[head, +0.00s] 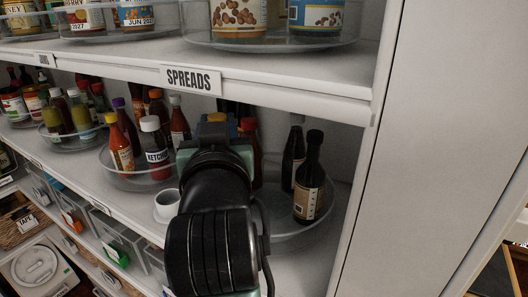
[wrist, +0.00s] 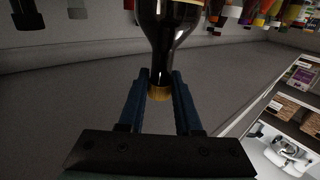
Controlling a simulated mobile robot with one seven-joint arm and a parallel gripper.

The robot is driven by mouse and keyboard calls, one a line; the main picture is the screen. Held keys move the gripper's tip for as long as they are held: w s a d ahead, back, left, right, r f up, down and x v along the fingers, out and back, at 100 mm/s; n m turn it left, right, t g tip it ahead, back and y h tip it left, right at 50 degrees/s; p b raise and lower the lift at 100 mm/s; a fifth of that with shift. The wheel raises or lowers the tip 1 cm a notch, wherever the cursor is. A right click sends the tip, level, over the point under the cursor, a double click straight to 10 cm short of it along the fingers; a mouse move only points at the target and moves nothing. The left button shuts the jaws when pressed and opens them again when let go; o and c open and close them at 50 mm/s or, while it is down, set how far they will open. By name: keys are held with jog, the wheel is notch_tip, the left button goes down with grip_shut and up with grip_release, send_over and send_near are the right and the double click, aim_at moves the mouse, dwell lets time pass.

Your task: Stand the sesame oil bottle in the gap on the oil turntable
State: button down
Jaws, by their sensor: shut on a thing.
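In the wrist view my gripper (wrist: 160,84) is shut on the neck of a dark bottle with a gold cap, the sesame oil bottle (wrist: 166,28). Its lower body runs out of the picture, and only a sliver of label shows. In the head view my arm and gripper (head: 213,135) reach into the shelf under the SPREADS label and hide the held bottle. The clear round oil turntable (head: 300,232) is at the right end of this shelf. Two dark bottles (head: 309,185) stand on its right side. My arm covers its left part, so the gap cannot be made out.
A turntable of sauces with a ketchup bottle (head: 154,150) stands to the left. A small white cup (head: 167,204) sits at the shelf's front by my arm. The upper shelf (head: 290,80) lies above, and a white side panel (head: 450,130) bounds the right.

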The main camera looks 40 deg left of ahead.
jog(key=w+d+p, duration=0.1)
jog(key=w+d, duration=0.3)
jog(key=w, duration=0.1)
notch_tip(320, 180, down, 7)
jog(key=p, duration=0.2)
jog(key=shift+w+p, duration=0.3)
dwell(0.3)
jog(key=shift+f, duration=0.15)
jog(key=c, duration=0.6)
grip_release()
jog(key=shift+s+d+r, duration=0.1)
jog(key=shift+r, duration=0.1)
